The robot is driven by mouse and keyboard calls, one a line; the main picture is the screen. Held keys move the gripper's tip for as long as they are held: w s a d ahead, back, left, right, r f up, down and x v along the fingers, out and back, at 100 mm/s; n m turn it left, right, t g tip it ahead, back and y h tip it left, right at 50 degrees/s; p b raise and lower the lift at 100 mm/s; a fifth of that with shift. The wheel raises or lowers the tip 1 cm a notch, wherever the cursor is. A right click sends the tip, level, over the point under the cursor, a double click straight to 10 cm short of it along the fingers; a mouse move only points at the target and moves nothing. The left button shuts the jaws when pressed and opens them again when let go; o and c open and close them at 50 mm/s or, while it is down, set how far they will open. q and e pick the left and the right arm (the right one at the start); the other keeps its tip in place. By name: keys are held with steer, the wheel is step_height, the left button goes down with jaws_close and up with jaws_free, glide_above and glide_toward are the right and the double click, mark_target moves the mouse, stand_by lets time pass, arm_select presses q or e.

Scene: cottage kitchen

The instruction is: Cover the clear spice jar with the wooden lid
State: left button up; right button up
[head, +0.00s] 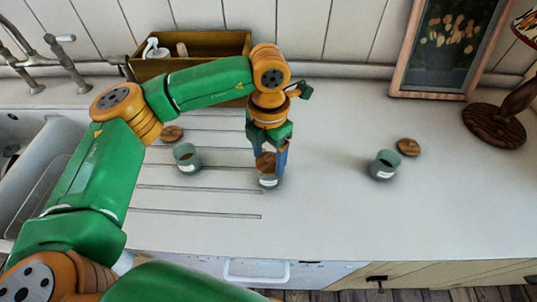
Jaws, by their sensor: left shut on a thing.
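My left gripper (269,158) points down over the middle jar, with its fingers shut on a wooden lid (266,163). Two similar jars stand open, one at the left (186,159) and one at the right (383,166). A wooden lid lies behind the left jar (172,133) and another behind the right jar (408,147). My right gripper is not in view.
The white counter (335,215) has drainer grooves at the left and is clear around the jars. A sink (45,160) and tap (65,62) are at the left. A wooden box (205,43), a framed picture (393,92) and a lamp base (494,126) stand at the back.

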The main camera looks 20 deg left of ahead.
mark_target(268, 157)
arm_select(q)
steer(key=shift+f+b, duration=0.3)
steer(key=shift+f, duration=0.1)
steer(key=o, duration=1)
step_height(268, 157, up, 11)
steer(key=p, duration=0.7)
steer(key=shift+p, duration=0.3)
